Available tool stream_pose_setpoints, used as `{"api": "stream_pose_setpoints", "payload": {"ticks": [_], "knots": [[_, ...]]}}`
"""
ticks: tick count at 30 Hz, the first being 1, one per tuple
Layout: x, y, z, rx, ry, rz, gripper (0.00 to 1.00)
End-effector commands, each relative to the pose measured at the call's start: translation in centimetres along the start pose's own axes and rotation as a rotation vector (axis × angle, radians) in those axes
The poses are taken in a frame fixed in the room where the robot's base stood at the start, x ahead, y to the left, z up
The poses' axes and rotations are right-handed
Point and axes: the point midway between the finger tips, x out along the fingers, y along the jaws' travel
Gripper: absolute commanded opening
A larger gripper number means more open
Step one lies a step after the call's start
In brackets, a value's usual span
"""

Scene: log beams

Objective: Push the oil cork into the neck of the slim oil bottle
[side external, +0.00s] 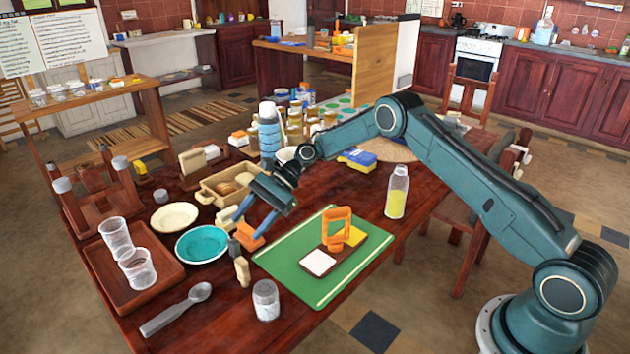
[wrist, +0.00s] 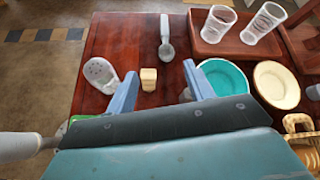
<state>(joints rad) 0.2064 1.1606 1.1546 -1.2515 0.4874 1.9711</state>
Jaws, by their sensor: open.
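The slim oil bottle (side external: 397,192), clear with yellow oil in its lower part, stands upright on the right of the table in the side view. A small beige block-like piece (side external: 242,271), which looks like the oil cork, stands on the table left of the green board. It also shows in the wrist view (wrist: 148,79), between the fingertips in the picture. My gripper (side external: 250,225) is open and empty, above the table and apart from the cork. In the wrist view its two blue fingers (wrist: 159,74) point toward the table. The bottle does not show in the wrist view.
A teal bowl (side external: 203,245) and a tray (side external: 128,270) with clear cups are to the left. The green board (side external: 290,258) holds an orange-framed item (side external: 338,230). Taller jars crowd the back.

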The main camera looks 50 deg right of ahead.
Motion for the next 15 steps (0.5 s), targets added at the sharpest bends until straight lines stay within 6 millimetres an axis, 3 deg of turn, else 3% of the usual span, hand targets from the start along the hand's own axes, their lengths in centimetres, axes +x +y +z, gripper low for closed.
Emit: {"api": "stream_pose_setpoints", "payload": {"ticks": [6, 15], "knots": [[2.5, 1.7, -3.5, 0.160, -0.104, 0.018, 0.53], [4.0, 3.2, -5.3, 0.270, -0.175, 0.036, 0.53]]}}
